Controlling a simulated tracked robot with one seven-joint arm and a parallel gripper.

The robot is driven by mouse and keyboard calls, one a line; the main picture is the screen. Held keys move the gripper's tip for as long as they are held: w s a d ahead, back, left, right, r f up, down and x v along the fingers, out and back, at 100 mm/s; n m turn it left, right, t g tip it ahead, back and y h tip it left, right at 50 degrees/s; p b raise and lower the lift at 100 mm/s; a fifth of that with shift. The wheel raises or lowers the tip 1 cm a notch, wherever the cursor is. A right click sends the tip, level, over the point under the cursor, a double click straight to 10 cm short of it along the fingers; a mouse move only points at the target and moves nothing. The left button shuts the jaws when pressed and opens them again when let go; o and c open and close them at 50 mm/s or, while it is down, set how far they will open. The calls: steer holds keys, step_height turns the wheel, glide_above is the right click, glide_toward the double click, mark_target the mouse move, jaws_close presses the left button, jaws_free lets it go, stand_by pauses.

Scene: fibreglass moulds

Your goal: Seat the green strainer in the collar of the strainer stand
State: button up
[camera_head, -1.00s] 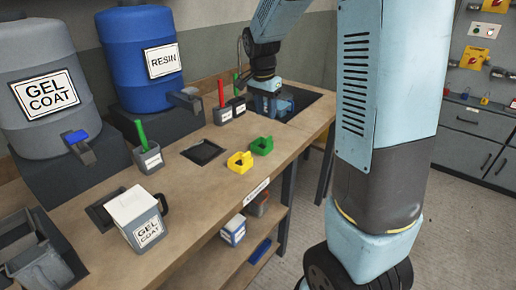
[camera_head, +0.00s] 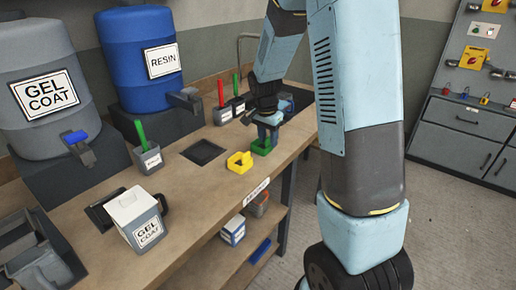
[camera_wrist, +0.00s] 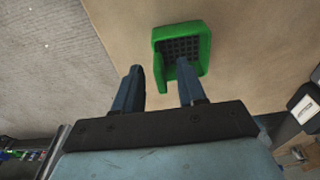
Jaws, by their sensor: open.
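The green strainer (camera_head: 259,148) lies on the bench, a square green frame around a dark mesh, in the wrist view (camera_wrist: 204,42). My gripper (camera_head: 268,136) is low over it, open and empty. In the wrist view, my two fingers (camera_wrist: 158,66) straddle the strainer's left wall: one outside it, one over the mesh. I cannot tell whether either finger touches it. I cannot make out the stand's collar for certain; a dark square fixture (camera_head: 203,152) is set on the bench left of the strainers.
A yellow strainer (camera_head: 240,163) sits just beside the green one. Holders with red (camera_head: 221,112) and green handles (camera_head: 147,152) stand behind. A gel coat jug (camera_head: 136,217) is at the front left. Blue resin (camera_head: 143,60) and grey gel coat drums (camera_head: 42,80) line the back.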

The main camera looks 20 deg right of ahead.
steer(key=shift+f, duration=0.25)
steer(key=shift+c, duration=0.3)
jaws_close()
steer(key=shift+r, duration=0.2)
